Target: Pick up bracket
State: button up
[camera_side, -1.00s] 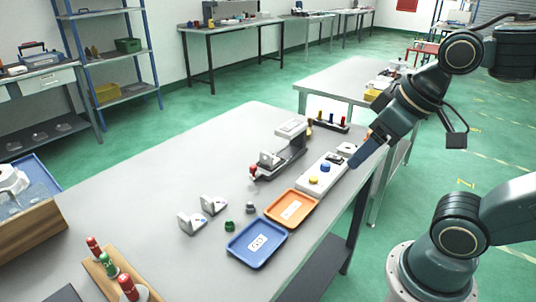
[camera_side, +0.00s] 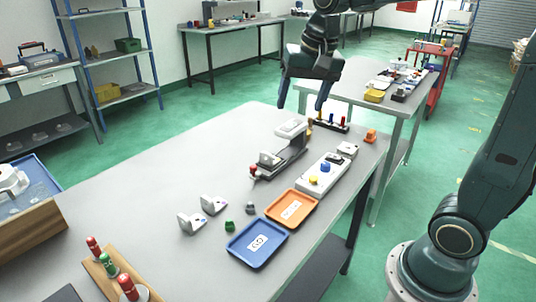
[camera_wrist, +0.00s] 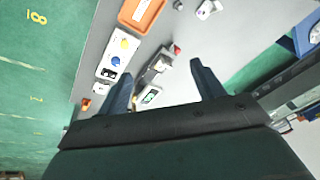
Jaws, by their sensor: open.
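Two pale L-shaped brackets stand on the table left of the trays: the nearer bracket (camera_side: 191,223) and the farther bracket (camera_side: 213,205). One pale bracket (camera_wrist: 208,8) shows at the top edge of the wrist view. My gripper (camera_side: 304,100) is open and empty, high over the far end of the table, well apart from both brackets. Its two fingers also show spread in the wrist view (camera_wrist: 162,72), with the fixture below and between them.
A grey clamp fixture (camera_side: 291,150) with a red knob stands mid-table. Beside it are a button box (camera_side: 318,177), an orange tray (camera_side: 291,208) and a blue tray (camera_side: 257,243). A peg rack (camera_side: 330,124) stands at the far end. The table's left middle is clear.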

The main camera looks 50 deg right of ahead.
jog(key=w+d+f+m+g, duration=0.1)
jog(key=w+d+f+m, duration=0.15)
jog(key=w, duration=0.25)
jog(key=w+d+f+m+g, duration=0.1)
jog(key=w+d+f+m, duration=0.15)
jog(key=w, duration=0.25)
jog(key=m+g, duration=0.1)
jog(key=m, duration=0.4)
send_over(267, 156)
jog(key=w, duration=0.1)
notch_tip(267, 156, down, 8)
jog(key=shift+d+f, duration=0.15)
jog(key=shift+d, duration=0.3)
jog(key=shift+f, duration=4.3)
jog(key=shift+s+f, duration=0.1)
jog(key=shift+f, duration=2.5)
jog(key=c, duration=1.2)
